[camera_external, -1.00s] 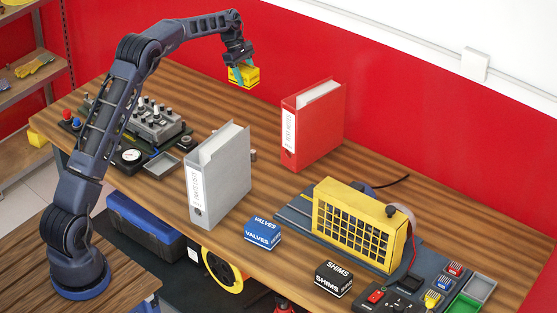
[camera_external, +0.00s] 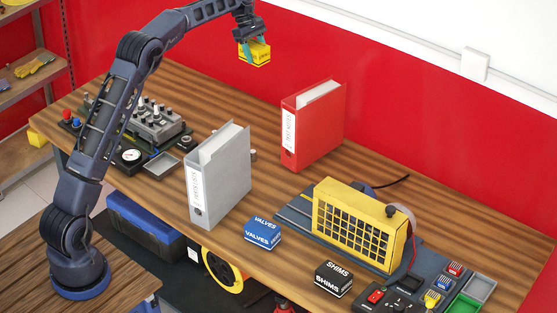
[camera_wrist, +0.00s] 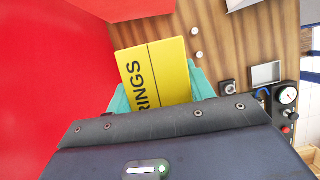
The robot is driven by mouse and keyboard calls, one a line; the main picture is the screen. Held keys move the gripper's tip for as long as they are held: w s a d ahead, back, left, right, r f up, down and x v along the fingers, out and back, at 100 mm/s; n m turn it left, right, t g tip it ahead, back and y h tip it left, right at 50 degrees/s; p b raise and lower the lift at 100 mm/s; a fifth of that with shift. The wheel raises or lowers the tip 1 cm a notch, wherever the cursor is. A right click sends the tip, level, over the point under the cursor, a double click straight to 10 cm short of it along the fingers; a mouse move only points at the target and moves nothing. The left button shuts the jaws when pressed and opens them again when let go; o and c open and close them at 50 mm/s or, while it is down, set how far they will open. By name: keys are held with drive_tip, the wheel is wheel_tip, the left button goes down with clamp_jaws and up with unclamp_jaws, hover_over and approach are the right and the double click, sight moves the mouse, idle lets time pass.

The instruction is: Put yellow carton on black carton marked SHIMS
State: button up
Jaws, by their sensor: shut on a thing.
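The yellow carton (camera_external: 256,54) is held in the air above the far side of the table, in front of the red wall. My gripper (camera_external: 252,42) is shut on it, with teal fingers on its sides. In the wrist view the yellow carton (camera_wrist: 158,72) shows dark lettering that reads "RINGS", its start hidden, between the teal fingertips (camera_wrist: 160,95). The black carton marked SHIMS (camera_external: 333,279) stands on the table near the front edge at the right, with nothing on its top.
A blue VALVES carton (camera_external: 263,232) stands left of the black carton. A grey binder (camera_external: 219,175) and a red binder (camera_external: 313,125) stand upright mid-table. A yellow grille unit (camera_external: 358,228) is behind the black carton. Small trays (camera_external: 464,306) lie to the right.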

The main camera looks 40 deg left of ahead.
drive_tip(key=s+d+m, duration=0.1)
drive_tip(key=d, duration=0.5)
drive_tip(key=s+d+m+g, duration=0.1)
drive_tip(key=d, duration=0.6)
drive_tip(key=s+d+m, duration=0.2)
drive_tip(key=d, duration=0.4)
drive_tip(key=shift+d, duration=0.25)
drive_tip(key=s+d+m+g+y, duration=0.15)
drive_tip(key=s+d, duration=0.35)
drive_tip(key=d, duration=0.5)
drive_tip(key=s+d+m, duration=0.3)
drive_tip(key=s+d, duration=0.2)
drive_tip(key=d, duration=0.5)
drive_tip(key=m+g+y, duration=0.2)
drive_tip(key=m+y, duration=0.1)
drive_tip(key=m, duration=0.6)
hover_over(329, 277)
drive_tip(key=w, duration=0.1)
drive_tip(key=shift+t, duration=0.25)
drive_tip(key=f, duration=2.5)
drive_tip(key=shift+w, duration=0.3)
drive_tip(key=shift+f, duration=0.15)
drive_tip(key=o, duration=1.2)
drive_tip(key=shift+c, duration=0.2)
